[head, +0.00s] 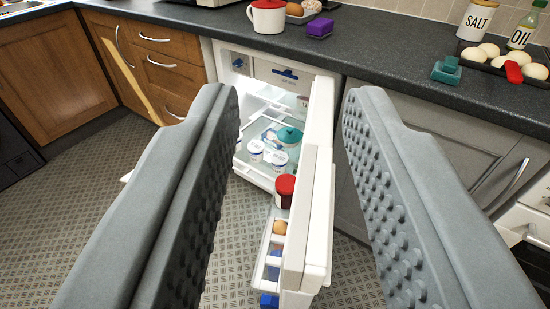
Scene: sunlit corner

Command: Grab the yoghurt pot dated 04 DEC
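Two white pots with pale lids, likely yoghurt pots, stand on a shelf inside the open fridge. One pot (255,148) is at the left and the other pot (275,158) is a little nearer and to the right. Their dates are too small to read. My gripper (291,105) is open and empty, its two grey studded fingers wide apart in the foreground. The pots show between the fingers, well beyond them and not touched. The left finger hides part of the fridge's left side.
The fridge door (318,190) stands open towards me, with an egg and blue items in its racks. A teal-lidded dish (289,137) is beside the pots, and a red-lidded jar (285,190) is nearer. The dark worktop (390,50) runs above.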

